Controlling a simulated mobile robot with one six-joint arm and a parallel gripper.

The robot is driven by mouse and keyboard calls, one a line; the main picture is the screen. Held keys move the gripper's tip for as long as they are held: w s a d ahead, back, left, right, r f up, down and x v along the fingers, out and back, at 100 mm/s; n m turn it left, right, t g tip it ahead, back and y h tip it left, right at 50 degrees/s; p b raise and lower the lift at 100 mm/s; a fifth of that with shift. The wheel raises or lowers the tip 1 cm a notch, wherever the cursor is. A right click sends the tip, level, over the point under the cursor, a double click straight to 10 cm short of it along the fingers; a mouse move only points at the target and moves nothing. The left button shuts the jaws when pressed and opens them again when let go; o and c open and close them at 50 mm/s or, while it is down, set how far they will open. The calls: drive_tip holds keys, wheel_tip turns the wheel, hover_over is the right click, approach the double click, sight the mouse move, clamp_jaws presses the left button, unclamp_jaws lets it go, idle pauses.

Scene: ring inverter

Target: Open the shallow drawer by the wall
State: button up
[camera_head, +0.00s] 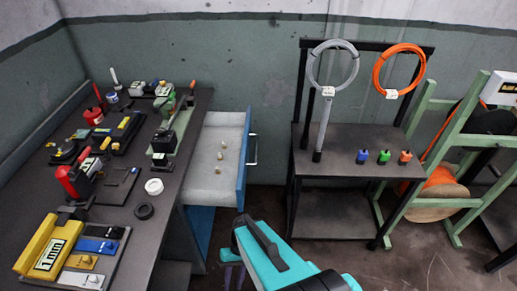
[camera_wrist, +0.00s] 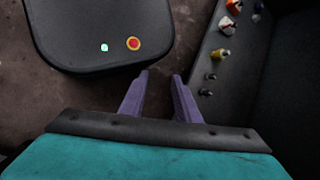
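A shallow drawer (camera_head: 213,156) by the back wall stands pulled out from the right side of the long dark workbench (camera_head: 130,215). It has a pale inside, a blue front (camera_head: 242,160) and a bar handle (camera_head: 253,150) facing right. A few small pale pieces (camera_head: 220,156) lie in it. My gripper (camera_head: 232,272) is low in front of the drawer, nearer the camera, and apart from the handle. In the wrist view its two purple fingers (camera_wrist: 160,76) are spread with nothing between them. The drawer and handle do not show in the wrist view.
Tools and fixtures (camera_head: 85,160) crowd the workbench. A blue cabinet front (camera_head: 200,228) is below the drawer. A dark shelf stand (camera_head: 345,137) with cable coils is to the right, then a green frame (camera_head: 440,150) with a spool. Clear floor (camera_head: 268,200) lies between drawer and stand.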

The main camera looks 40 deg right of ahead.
drive_tip(key=s+f+n+g+h, duration=0.1)
drive_tip(key=s+f+n+h, duration=0.2)
drive_tip(key=s+f+h, duration=0.1)
drive_tip(key=shift+s+a+n+g+h, duration=0.25)
drive_tip(key=shift+s+n+g+h, duration=0.15)
drive_tip(key=shift+s+h, duration=0.4)
drive_tip(key=shift+a+r, duration=0.1)
drive_tip(key=shift+a, duration=0.05)
